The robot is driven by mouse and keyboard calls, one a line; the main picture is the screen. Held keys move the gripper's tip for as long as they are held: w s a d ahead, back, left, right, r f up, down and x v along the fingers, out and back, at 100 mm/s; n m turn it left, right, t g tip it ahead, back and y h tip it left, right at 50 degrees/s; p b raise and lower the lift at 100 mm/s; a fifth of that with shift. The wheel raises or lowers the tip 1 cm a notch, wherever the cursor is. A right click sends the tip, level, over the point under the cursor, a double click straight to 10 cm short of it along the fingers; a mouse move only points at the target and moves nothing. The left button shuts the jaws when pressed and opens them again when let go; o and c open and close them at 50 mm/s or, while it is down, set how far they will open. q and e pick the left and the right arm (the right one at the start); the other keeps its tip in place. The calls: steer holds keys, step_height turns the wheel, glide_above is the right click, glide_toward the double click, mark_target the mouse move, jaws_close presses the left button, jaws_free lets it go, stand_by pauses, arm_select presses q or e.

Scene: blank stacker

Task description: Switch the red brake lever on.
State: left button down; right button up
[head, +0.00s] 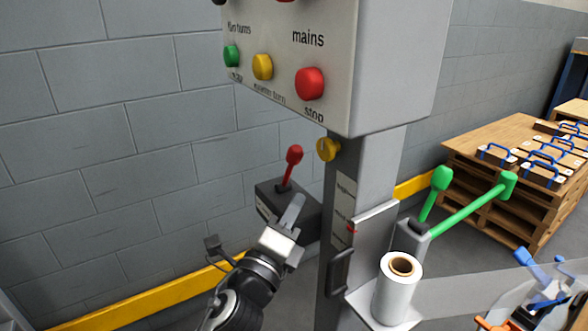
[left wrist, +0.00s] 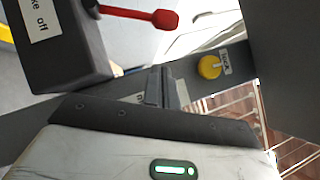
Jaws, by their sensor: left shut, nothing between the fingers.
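The red brake lever (head: 293,163) stands up from a dark grey box (head: 268,198) on the left side of the grey column. In the left wrist view the lever's red knob (left wrist: 165,19) is at the top, and its box (left wrist: 62,50) bears a label ending in "off". My left gripper (head: 295,205) is shut and empty, just in front of the box and below the lever's knob. In the left wrist view its fingers (left wrist: 166,88) are together, apart from the lever. My right gripper is not clearly seen.
A panel (head: 290,50) with coloured buttons hangs above, with a red stop button (head: 310,84). A yellow knob (head: 328,149) is on the column (head: 345,200). Green levers (head: 470,208) and a white film roll (head: 398,287) are to the right. A pallet stack (head: 500,170) stands behind.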

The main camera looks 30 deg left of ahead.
mark_target(291, 152)
arm_select(q)
steer(key=w, duration=0.1)
steer(key=w+a+r, duration=0.1)
steer(key=w, duration=0.1)
steer(key=w+a+r+p, duration=0.1)
steer(key=w, duration=0.1)
steer(key=shift+r, duration=0.15)
steer(key=shift+w+a+r, duration=0.2)
steer(key=shift+w+a, duration=0.1)
steer(key=shift+a, duration=0.1)
arm_select(e)
steer(key=shift+s+d+r, duration=0.1)
steer(key=shift+d+r, duration=0.1)
steer(key=shift+r, duration=0.4)
steer(key=shift+s+d+r, duration=0.1)
steer(key=shift+d+r, duration=0.1)
steer(key=shift+r, duration=0.35)
steer(key=shift+w, duration=0.1)
